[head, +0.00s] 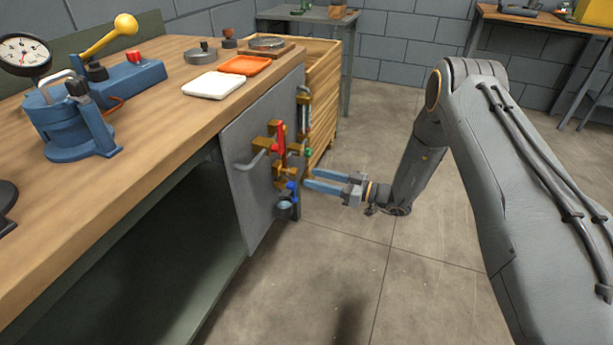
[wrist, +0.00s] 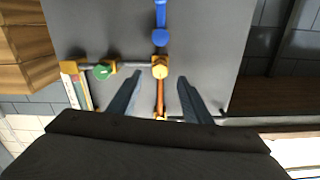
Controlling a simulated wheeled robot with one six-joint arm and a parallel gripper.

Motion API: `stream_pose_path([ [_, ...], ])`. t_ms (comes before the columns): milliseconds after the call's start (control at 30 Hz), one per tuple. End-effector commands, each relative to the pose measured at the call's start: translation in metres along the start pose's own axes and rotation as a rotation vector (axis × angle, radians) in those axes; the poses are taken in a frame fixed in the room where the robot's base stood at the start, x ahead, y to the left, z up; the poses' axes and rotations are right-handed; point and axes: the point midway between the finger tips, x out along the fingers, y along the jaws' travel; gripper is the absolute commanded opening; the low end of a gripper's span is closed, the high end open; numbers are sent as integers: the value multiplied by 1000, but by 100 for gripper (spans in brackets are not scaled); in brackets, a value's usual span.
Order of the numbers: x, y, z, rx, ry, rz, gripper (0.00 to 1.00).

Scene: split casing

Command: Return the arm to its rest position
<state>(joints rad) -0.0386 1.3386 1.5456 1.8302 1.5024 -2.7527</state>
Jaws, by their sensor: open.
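My gripper (head: 312,180) is at the end of my grey arm, low beside the workbench's end. Its two blue-grey fingers are apart with nothing held between them. They point toward the grey panel (head: 240,165) with brass fittings and a red-handled valve (head: 281,138). In the wrist view my gripper (wrist: 159,82) has its fingers spread on either side of a copper pipe (wrist: 160,95) and below a brass fitting (wrist: 160,68). I cannot tell whether either finger touches the pipework.
The wooden workbench (head: 170,130) carries a blue clamp device (head: 70,125), a white tray (head: 213,85) and an orange tray (head: 245,65). A wooden crate (head: 322,100) stands just behind the panel. A blue valve (wrist: 160,38) is on the panel. Floor right of the panel is clear.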

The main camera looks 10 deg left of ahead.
Motion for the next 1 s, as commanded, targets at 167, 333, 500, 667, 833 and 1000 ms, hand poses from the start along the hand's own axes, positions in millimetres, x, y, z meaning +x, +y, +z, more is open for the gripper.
stream_pose_path([
  [167,-19,0,0,1,0,0,45],
  [333,-24,-1,0,1,0,-1,45],
  [500,-23,-1,0,1,0,-1,45],
  [667,-23,0,0,1,0,-1,45],
  [833,-19,-9,-12,40,-27,-36,45],
  [1000,-11,-47,-50,203,-152,-148,45],
])
